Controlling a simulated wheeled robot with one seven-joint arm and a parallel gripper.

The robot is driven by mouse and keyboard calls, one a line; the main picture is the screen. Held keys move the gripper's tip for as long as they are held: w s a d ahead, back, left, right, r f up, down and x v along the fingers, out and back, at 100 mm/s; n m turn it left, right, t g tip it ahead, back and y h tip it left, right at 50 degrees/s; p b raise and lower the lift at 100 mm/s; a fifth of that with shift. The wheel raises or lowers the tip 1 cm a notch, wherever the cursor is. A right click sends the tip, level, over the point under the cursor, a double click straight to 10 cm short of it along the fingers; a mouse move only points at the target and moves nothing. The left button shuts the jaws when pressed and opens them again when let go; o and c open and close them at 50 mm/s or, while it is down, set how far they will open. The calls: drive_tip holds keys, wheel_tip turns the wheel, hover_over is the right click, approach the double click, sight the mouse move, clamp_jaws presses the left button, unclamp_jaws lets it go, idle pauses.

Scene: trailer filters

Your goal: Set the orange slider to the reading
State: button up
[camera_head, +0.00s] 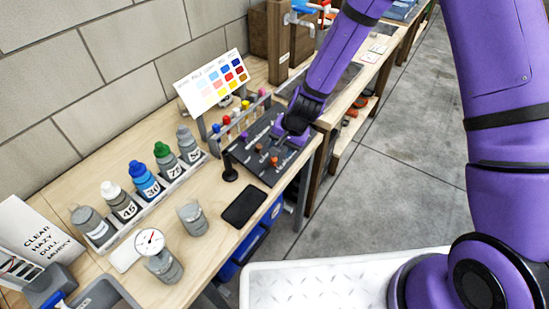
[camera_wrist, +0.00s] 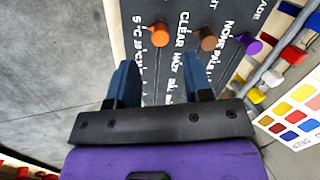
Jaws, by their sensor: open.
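The dark slider board (camera_head: 240,153) lies on the wooden bench. Its orange slider knob (camera_head: 274,161) is on the track nearest the bench's front edge; it also shows in the wrist view (camera_wrist: 159,35). White scale lettering runs beside its track, too small and partly hidden to read fully. My gripper (camera_head: 291,128) is over the right end of the board. In the wrist view my gripper (camera_wrist: 160,75) is open and empty, its blue fingers apart, with the orange knob beyond the fingertips.
A brown knob (camera_wrist: 207,39) and a purple knob (camera_wrist: 250,45) stand on neighbouring tracks. A colour chart (camera_head: 212,82) and a rack of coloured-cap vials (camera_head: 240,117) stand behind the board. Several bottles (camera_head: 145,182) stand left. A black pad (camera_head: 244,207) lies in front.

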sight(274, 159)
drive_tip(key=shift+x, duration=3.35)
drive_tip(key=shift+c, duration=0.4)
clamp_jaws()
